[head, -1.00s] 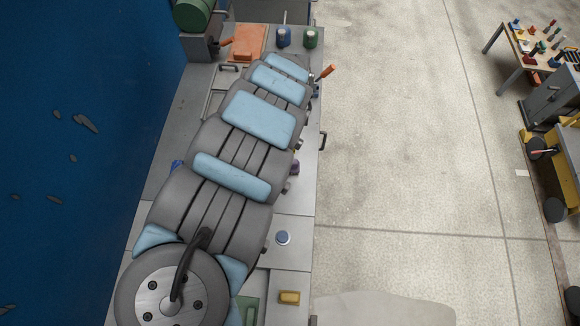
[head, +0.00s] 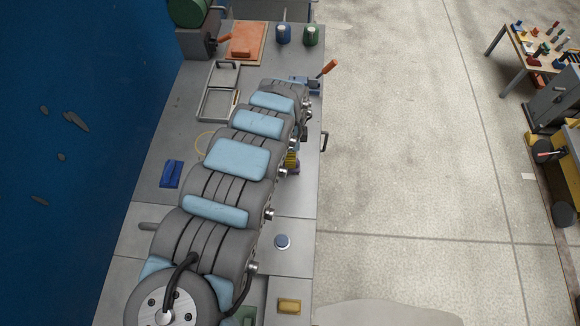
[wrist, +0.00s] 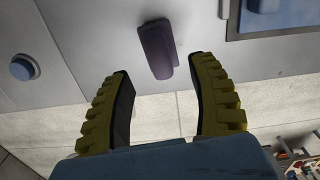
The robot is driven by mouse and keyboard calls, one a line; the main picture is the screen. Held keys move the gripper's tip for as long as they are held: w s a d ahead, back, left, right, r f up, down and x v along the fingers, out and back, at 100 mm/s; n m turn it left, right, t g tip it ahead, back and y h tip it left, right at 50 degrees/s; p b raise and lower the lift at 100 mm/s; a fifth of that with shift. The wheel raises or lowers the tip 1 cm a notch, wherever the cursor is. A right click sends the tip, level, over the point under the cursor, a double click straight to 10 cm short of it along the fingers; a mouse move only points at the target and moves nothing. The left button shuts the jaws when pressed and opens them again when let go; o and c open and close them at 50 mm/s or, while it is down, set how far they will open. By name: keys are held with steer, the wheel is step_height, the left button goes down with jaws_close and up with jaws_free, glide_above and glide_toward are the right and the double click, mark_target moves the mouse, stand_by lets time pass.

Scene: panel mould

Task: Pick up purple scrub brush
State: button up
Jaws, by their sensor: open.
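The purple scrub brush (wrist: 157,50) lies on the grey bench top near its edge, in the upper middle of the wrist view. It looks like a dark purple, rounded block. My gripper (wrist: 160,72) is open, with its two yellow ribbed fingers apart and nothing held. The brush shows in the gap between the fingertips and a little beyond them; I cannot tell the height gap. In the head view the yellow of my gripper (head: 291,160) shows at the bench's right side, and my arm hides most of the area around the brush.
A round blue knob (head: 282,242) sits on the bench, and a yellow block (head: 289,306) is at its front. A blue brush-like object (head: 171,174) lies to the left. A grey tray frame (head: 218,92), an orange board (head: 246,42) and an orange-handled blue vise (head: 306,85) are farther back.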

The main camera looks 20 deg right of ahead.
steer(key=shift+f, duration=2.65)
jaws_close()
